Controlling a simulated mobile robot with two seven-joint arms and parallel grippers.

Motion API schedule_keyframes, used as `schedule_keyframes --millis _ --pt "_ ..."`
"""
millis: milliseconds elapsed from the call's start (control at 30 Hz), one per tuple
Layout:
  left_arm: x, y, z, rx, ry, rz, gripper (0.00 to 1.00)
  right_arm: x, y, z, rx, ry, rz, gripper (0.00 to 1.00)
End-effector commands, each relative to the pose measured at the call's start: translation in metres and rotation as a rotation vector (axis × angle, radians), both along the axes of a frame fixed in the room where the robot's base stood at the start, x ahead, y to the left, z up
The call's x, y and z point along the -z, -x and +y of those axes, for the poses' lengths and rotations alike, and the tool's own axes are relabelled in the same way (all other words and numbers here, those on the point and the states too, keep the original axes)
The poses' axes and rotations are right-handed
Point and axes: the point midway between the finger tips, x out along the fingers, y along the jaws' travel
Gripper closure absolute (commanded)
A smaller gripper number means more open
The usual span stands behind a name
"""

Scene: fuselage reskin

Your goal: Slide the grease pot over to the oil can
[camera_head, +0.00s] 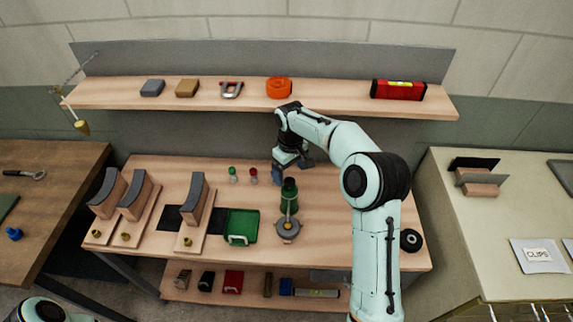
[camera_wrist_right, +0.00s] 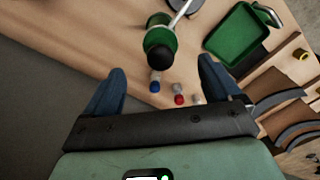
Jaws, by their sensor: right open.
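The grease pot, which I take to be the green cylinder with a dark top (camera_head: 289,193), stands upright on the workbench, right of its middle. In the right wrist view the pot (camera_wrist_right: 160,45) is ahead of the fingers. The oil can (camera_head: 288,229), grey with a thin spout, stands in front of the pot; its spout overlaps the pot, so I cannot tell whether they touch. The spout (camera_wrist_right: 182,14) also shows in the right wrist view. My right gripper (camera_head: 292,169) is open and empty behind the pot, fingers pointing down. My left gripper is out of view.
A green tray (camera_head: 242,223) lies left of the oil can. Small bottles with green (camera_head: 232,170) and red (camera_head: 253,172) caps stand left of the gripper. Curved grey-topped blocks (camera_head: 194,200) stand farther left. A shelf (camera_head: 330,101) runs behind.

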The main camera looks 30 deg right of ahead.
Motion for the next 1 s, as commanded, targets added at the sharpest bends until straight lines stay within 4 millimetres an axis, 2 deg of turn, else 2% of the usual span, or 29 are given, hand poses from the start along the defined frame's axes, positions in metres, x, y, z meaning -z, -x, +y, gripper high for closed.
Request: schedule_keyframes --millis 267,700,1000 --pt "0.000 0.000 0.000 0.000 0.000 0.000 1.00 0.003 0.000 0.000 0.000 0.000 0.000 0.10" --pt "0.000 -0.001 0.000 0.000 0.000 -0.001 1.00 0.062 0.000 0.000 0.001 -0.001 0.001 0.10" --pt "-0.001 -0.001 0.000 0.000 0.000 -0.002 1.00 0.075 0.000 0.000 0.000 0.000 -0.001 0.10"
